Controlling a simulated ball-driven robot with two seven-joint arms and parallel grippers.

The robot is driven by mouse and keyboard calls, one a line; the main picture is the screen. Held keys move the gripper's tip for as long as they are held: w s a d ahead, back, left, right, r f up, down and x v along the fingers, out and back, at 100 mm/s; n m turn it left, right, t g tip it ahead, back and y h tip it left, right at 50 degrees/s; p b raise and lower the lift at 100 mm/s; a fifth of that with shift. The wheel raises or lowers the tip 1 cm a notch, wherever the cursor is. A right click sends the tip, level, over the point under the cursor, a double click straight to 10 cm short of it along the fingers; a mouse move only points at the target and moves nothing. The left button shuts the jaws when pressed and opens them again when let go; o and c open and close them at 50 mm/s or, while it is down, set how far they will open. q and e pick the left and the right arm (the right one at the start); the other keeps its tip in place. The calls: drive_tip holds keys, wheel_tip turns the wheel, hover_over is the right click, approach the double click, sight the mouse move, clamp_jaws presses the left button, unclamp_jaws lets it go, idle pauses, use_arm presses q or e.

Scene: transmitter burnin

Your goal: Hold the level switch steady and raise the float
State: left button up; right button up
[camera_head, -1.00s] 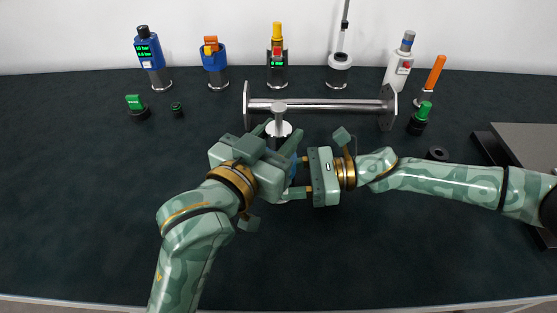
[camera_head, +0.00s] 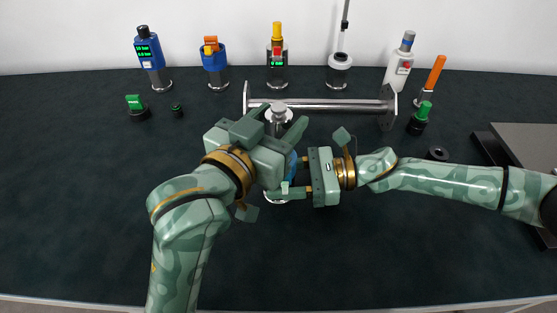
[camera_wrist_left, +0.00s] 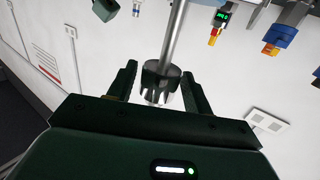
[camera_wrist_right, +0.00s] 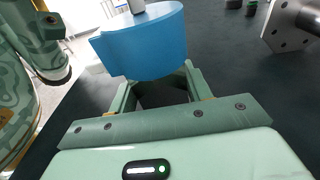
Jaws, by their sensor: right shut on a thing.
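The level switch stands upright mid-table, with a blue body (camera_head: 292,163), a thin metal stem (camera_wrist_left: 177,35) and a shiny float (camera_head: 279,116) just under the stem's top cap. The base is mostly hidden by my grippers. My left gripper (camera_head: 274,125) is open, its fingers spread on either side of the float with small gaps; the float also shows between them in the left wrist view (camera_wrist_left: 161,83). My right gripper (camera_head: 290,191) is shut on the switch's lower part; the blue body (camera_wrist_right: 140,42) rises above its fingers in the right wrist view.
A flanged metal pipe (camera_head: 330,104) lies close behind the switch. Several instruments line the back edge, including a blue gauge (camera_head: 152,55) and a yellow-topped one (camera_head: 277,60). A black ring (camera_head: 437,153) lies right. The left front table (camera_head: 80,220) is clear.

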sight(272, 130)
use_arm(q)
drive_tip(key=shift+f, duration=0.1)
idle(0.4)
drive_tip(key=shift+v, duration=2.5)
use_arm(e)
drive_tip(key=o, duration=1.1)
drive_tip(key=shift+c, duration=0.2)
